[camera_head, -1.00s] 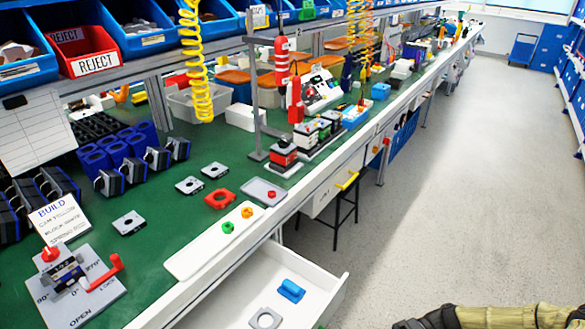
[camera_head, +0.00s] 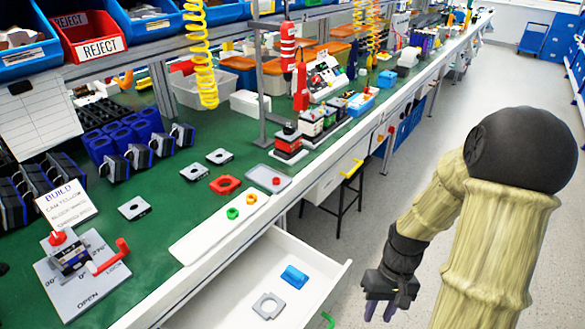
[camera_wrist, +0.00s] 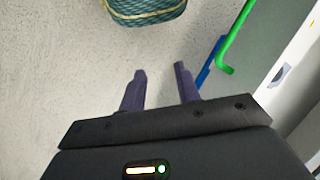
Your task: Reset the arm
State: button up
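My gripper (camera_head: 386,308) hangs at the lower right of the head view, over the floor and to the right of the open drawer. My arm, in a tan sleeve, comes down from the right. The rotary switch (camera_head: 74,255) with a red knob and a red handle stands on a grey plate (camera_head: 62,292) at the left end of the green bench. My gripper is far from it and touches nothing.
An open white drawer (camera_head: 325,262) holding a blue part (camera_head: 294,275) and a grey plate part (camera_head: 267,305) sticks out left of my gripper. A green handle (camera_wrist: 232,45) is close to the fingers' right. A patterned object (camera_wrist: 146,10) is at the top. The aisle floor is clear.

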jog(key=w+a+r+t+h+p, duration=0.1)
jog(key=a+r+t+p, duration=0.1)
jog(key=r+p, duration=1.1)
jog(key=a+r+t+p, duration=0.2)
jog(key=r+p, duration=1.2)
jog(key=r, duration=1)
jog(key=shift+w+m+t+h, duration=0.3)
jog(key=shift+w+t+h, duration=0.1)
jog(key=shift+t, duration=0.5)
jog(key=shift+a+f, duration=0.1)
jog(key=shift+w, duration=0.1)
